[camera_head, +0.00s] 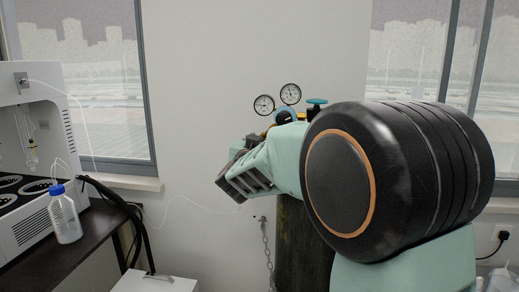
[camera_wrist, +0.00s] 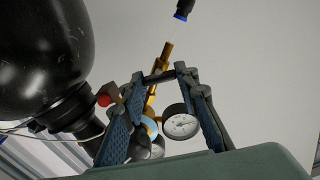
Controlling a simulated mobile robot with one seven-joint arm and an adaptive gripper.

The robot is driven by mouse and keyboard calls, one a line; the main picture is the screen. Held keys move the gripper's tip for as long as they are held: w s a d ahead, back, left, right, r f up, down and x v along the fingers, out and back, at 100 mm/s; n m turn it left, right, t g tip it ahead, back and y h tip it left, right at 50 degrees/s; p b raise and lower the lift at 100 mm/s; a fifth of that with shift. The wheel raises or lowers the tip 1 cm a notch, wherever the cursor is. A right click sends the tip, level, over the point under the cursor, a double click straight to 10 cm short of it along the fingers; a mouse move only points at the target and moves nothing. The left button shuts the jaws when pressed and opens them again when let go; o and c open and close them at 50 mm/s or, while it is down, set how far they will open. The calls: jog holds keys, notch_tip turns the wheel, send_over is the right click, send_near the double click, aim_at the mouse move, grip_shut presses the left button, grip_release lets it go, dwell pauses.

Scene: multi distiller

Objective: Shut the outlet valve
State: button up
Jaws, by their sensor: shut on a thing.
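My gripper (camera_wrist: 160,80) is at the regulator, with its two blue-padded fingers on either side in the wrist view. It is closed on a small dark bar-like part, which looks like the outlet valve's handle (camera_wrist: 157,77). A brass fitting (camera_wrist: 166,50) runs on beyond the fingertips. A white-faced gauge (camera_wrist: 181,123) shows between the fingers. In the head view my arm hides the outlet valve and my fingertips. How far the valve is turned cannot be told.
A dark gas cylinder (camera_head: 292,245) stands below the regulator, with a teal handwheel (camera_head: 317,102) near the top and a chain (camera_head: 266,240) beside it. At left, a bench (camera_head: 75,250) carries a white machine (camera_head: 35,115) and a blue-capped bottle (camera_head: 65,218).

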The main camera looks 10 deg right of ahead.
jog(key=shift+f+m+b, duration=0.1)
jog(key=shift+m+b, duration=2.05)
jog(key=shift+m, duration=1.35)
jog(key=o, duration=1.1)
jog(key=shift+o, duration=0.2)
jog(key=shift+s, duration=0.1)
jog(key=v, duration=0.7)
jog(key=shift+s, duration=0.2)
